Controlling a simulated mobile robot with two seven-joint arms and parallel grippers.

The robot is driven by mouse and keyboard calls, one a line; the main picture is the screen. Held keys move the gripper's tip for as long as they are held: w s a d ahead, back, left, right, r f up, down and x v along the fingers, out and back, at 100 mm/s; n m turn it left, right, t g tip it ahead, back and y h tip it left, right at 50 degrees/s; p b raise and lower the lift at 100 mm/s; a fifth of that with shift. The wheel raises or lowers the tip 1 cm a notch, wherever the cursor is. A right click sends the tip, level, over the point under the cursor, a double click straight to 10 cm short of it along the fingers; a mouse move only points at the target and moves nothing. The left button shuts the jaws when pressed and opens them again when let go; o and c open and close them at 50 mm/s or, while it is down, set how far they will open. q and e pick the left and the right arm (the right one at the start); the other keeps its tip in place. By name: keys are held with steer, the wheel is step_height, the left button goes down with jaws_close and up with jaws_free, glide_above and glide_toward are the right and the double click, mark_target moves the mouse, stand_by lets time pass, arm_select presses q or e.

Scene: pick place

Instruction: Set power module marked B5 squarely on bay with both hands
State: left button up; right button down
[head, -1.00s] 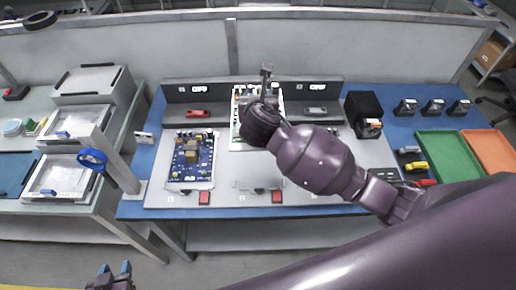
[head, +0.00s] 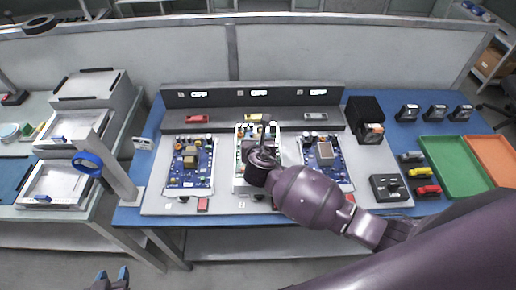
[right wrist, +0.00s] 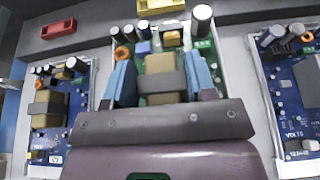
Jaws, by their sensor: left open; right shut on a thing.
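The power module (right wrist: 178,50), a green board with a tan transformer and dark capacitors, is between the blue fingers of my right gripper (right wrist: 160,75), which is shut on it. In the head view the module (head: 240,178) is at the middle bay of the grey bench fixture, partly hidden by my right wrist. I cannot tell whether it rests on the bay or hangs just above it. The B5 mark cannot be read. My left gripper (head: 112,277) is open and empty at the bottom left, in front of the bench and away from the module.
Blue-board modules stand in the left bay (head: 190,163) and right bay (head: 324,152), close beside the middle one. Red, yellow and grey blocks sit on the ledge behind. A black box (head: 364,112) and a green tray (head: 452,165) are at the right.

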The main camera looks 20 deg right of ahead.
steer(key=shift+f+b, duration=0.45)
steer(key=shift+f, duration=1.5)
steer(key=shift+f, duration=0.15)
steer(key=shift+c, duration=2.3)
jaws_free()
steer(key=shift+f, duration=0.1)
steer(key=shift+s+r, duration=0.1)
steer(key=shift+r, duration=0.15)
steer(key=p+v, duration=0.1)
steer(key=v, duration=1)
steer(key=shift+s+r, duration=0.1)
steer(key=shift+s, duration=0.25)
steer(key=shift+a, duration=0.1)
